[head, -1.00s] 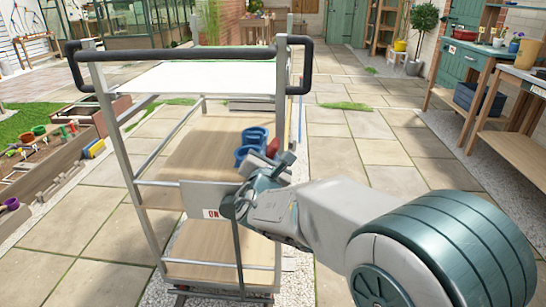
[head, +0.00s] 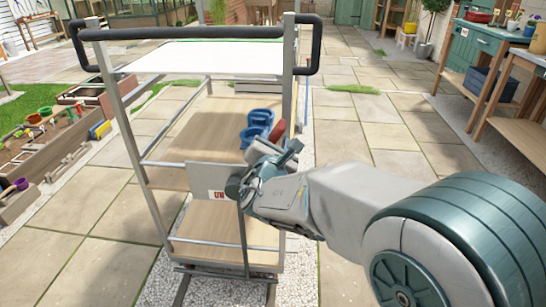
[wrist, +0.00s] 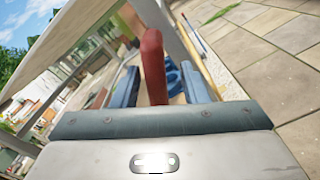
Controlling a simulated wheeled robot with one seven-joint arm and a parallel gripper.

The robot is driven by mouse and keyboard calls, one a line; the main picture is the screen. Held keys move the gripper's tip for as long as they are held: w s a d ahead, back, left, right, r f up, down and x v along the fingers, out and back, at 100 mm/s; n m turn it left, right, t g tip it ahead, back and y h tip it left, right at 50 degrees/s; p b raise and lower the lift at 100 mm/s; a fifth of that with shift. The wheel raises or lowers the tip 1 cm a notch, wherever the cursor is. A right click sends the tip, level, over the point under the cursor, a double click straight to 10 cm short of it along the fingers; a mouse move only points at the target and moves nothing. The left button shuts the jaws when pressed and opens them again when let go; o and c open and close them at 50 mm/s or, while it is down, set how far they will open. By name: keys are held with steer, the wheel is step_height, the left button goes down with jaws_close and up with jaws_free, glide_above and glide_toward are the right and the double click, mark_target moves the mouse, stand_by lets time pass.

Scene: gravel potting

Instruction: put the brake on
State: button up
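The cart (head: 125,125) stands in front of me, with a black push handle and several shelves. A small sign with red lettering (head: 216,194) is on its grey side panel; the lettering is hard to read. A red lever (head: 277,131) stands at the cart's right side. In the wrist view the red lever (wrist: 153,65) rises between the two blue-grey fingers of my gripper (wrist: 160,88). The fingers are apart, with a gap seen on each side of the lever. In the head view my gripper (head: 283,158) is at the cart's right edge, just below the lever's tip.
Blue pots (head: 258,122) stand on the cart's middle shelf, close behind the lever. Wooden workbenches (head: 515,100) stand at the right. A planter bed with tools and pots (head: 45,140) lies at the left. The paving (head: 375,135) right of the cart is clear.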

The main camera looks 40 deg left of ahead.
steer(key=p+v, duration=0.1)
steer(key=v, duration=1)
steer(key=shift+s+d, duration=0.2)
steer(key=shift+d, duration=0.05)
